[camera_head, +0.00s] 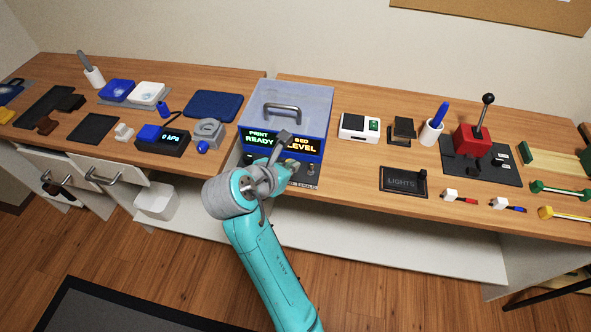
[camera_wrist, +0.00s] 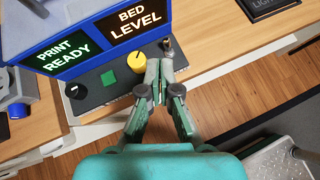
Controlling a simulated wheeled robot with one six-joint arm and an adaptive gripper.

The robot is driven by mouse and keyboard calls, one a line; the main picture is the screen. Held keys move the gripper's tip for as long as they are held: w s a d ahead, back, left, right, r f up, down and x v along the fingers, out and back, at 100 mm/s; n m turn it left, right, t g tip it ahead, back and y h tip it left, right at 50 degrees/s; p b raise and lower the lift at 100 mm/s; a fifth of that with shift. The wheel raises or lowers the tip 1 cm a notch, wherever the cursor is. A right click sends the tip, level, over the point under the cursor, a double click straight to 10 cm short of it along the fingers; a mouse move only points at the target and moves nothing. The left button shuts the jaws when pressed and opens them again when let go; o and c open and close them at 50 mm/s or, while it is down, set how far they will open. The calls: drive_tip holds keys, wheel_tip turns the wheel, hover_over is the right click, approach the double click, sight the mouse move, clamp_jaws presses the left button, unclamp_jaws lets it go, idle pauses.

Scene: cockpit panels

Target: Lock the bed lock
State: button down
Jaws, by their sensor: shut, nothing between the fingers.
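The blue printer-like box (camera_head: 285,115) has two lit screens reading PRINT READY and BED LEVEL. Its dark control strip (camera_wrist: 95,98) carries a black knob (camera_wrist: 75,92), a green square button (camera_wrist: 108,78), a yellow round knob (camera_wrist: 137,62) and a small upright dark lever (camera_wrist: 168,46) at the right end. No readable label shows which control is the bed lock. My gripper (camera_wrist: 160,68) is shut and empty, its tips beside the yellow knob and in front of the lever in the wrist view. I cannot tell whether they touch. In the head view my gripper (camera_head: 282,139) covers part of the strip.
A grey round device (camera_head: 208,133) stands left of the box. The desk's front edge runs just below the control strip.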

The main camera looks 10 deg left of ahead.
drive_tip(key=r, duration=0.1)
drive_tip(key=s+a+r, duration=0.1)
drive_tip(key=r, duration=0.1)
drive_tip(key=s+r, duration=0.1)
drive_tip(key=r, duration=0.1)
drive_tip(key=shift+s+a, duration=0.1)
drive_tip(key=shift+a, duration=0.2)
drive_tip(key=s+d+f+m+t+y, duration=0.15)
drive_tip(key=d+f+m, duration=0.35)
drive_tip(key=d+f, duration=0.8)
drive_tip(key=s+d+f+m+y, duration=0.3)
drive_tip(key=s+d+f+m, duration=0.35)
drive_tip(key=s+f, duration=0.4)
drive_tip(key=s+d+r+m+t+y, duration=0.1)
drive_tip(key=s+d+r+m, duration=0.2)
drive_tip(key=s, duration=0.4)
drive_tip(key=s+d+m, duration=0.3)
drive_tip(key=s+m, duration=0.2)
drive_tip(key=s, duration=0.3)
drive_tip(key=s+d+r+m+t+h, duration=0.1)
drive_tip(key=s+d+r+m+t, duration=0.1)
drive_tip(key=s+r+m, duration=0.7)
drive_tip(key=s+d+m, duration=0.1)
drive_tip(key=s+m, duration=0.1)
drive_tip(key=s, duration=0.1)
drive_tip(key=shift+d+r, duration=0.25)
drive_tip(key=shift+r, duration=0.15)
